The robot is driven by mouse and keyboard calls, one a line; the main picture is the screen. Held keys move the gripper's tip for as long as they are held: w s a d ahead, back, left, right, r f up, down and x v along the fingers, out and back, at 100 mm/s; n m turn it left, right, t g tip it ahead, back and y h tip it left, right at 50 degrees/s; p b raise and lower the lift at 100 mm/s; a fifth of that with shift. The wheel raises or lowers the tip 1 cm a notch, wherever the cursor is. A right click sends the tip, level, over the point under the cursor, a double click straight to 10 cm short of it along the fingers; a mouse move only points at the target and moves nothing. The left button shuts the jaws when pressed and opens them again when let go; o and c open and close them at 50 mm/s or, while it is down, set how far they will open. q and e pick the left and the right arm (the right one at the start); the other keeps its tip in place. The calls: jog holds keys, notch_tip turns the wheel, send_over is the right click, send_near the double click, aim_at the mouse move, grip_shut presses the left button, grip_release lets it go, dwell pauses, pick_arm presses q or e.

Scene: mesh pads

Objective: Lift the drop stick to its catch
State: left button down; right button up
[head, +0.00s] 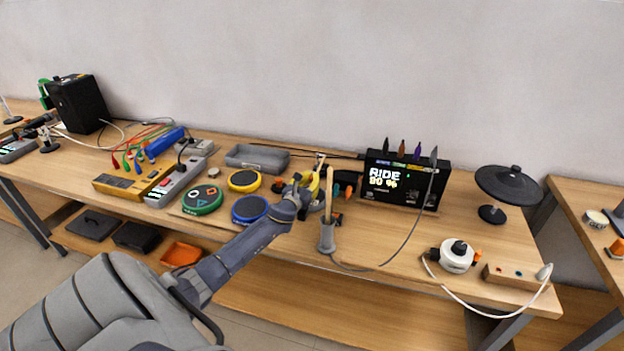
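A pale wooden stick (329,190), which looks like the drop stick, stands nearly upright in a grey holder (327,238) near the front edge of the table, right of the pads. I cannot make out its catch. My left gripper (317,176) reaches in from the lower left, just left of the stick's upper part. Yellow and dark parts overlap at its tips, so I cannot tell whether it touches or holds anything. My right gripper is not in view.
Green (203,199), yellow (244,180) and blue (249,209) mesh pads lie left of the stick. A black display box (403,186) stands behind right, its cable running to the holder. A black cymbal (507,184) and white pot (457,256) stand farther right.

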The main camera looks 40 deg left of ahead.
pick_arm(q)
jog(key=w+a+r, duration=0.2)
jog(key=w+r, duration=0.2)
jog(key=r, duration=0.7)
jog(key=shift+w+a+r, duration=0.15)
jog(key=shift+w+r, duration=0.15)
jog(key=shift+w, duration=0.1)
jog(key=c, duration=1.8)
grip_release()
jog(key=o, duration=0.5)
jog(key=shift+f, duration=0.2)
jog(key=shift+o, duration=0.2)
jog(key=shift+s, duration=0.1)
jog(key=v, duration=1.2)
